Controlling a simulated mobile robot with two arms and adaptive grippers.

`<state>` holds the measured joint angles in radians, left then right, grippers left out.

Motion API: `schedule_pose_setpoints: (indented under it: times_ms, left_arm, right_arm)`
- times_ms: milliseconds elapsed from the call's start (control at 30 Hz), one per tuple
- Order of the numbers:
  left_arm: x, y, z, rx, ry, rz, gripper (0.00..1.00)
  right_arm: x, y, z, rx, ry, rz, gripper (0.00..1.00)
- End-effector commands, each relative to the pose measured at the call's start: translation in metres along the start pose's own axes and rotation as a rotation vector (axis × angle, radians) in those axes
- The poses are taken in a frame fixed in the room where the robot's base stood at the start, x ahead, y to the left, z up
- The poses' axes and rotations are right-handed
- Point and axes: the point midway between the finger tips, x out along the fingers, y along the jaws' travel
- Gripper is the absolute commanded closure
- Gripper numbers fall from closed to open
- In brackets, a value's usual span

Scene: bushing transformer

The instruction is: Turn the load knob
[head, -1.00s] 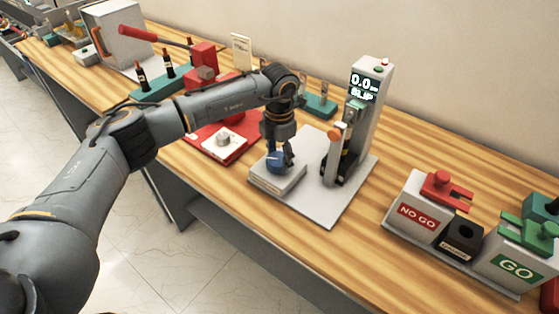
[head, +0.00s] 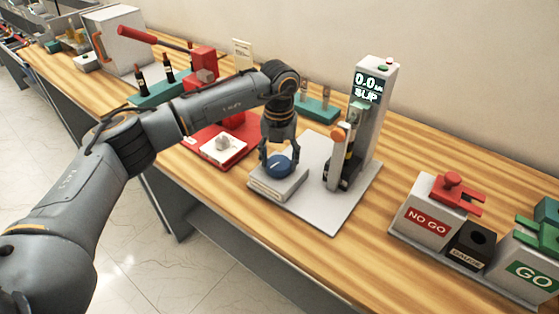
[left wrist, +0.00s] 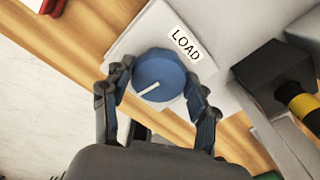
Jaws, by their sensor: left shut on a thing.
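The blue load knob (head: 279,166) sits on a low grey box at the front of a pale base plate (head: 324,215). In the left wrist view the knob (left wrist: 158,75) is round with a white pointer line aimed at the lower left, beside a "LOAD" label (left wrist: 186,43). My left gripper (head: 278,158) points down over the box. In the left wrist view its two fingers (left wrist: 157,100) are shut on the knob, one on each side. My right gripper is not in view.
A grey tester tower (head: 373,110) with a display reading "0.0" and "SLIP" stands right behind the knob. A red press (head: 205,65) stands to the left. NO GO (head: 425,221) and GO (head: 531,272) boxes stand at the right. Bare wood lies between.

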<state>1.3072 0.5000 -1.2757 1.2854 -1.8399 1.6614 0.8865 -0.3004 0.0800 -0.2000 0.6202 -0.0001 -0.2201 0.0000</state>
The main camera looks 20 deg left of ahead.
Motion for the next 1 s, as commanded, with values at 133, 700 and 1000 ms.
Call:
schedule_pose_setpoints:
  times_ms: [133, 700, 1000]
  left_arm:
    - [0.0005, 0.0006, 0.0, -0.059, 0.0, 0.0, 0.73]
    - [-0.0001, 0.0006, -0.0001, -0.108, 0.0, 0.0, 0.73]
    - [-0.0001, 0.0005, -0.0001, -0.108, 0.0, 0.0, 0.19]
  right_arm:
    - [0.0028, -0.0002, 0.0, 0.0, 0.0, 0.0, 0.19]
    - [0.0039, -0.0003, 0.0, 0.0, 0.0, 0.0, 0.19]
    - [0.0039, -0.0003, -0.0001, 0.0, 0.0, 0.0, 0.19]
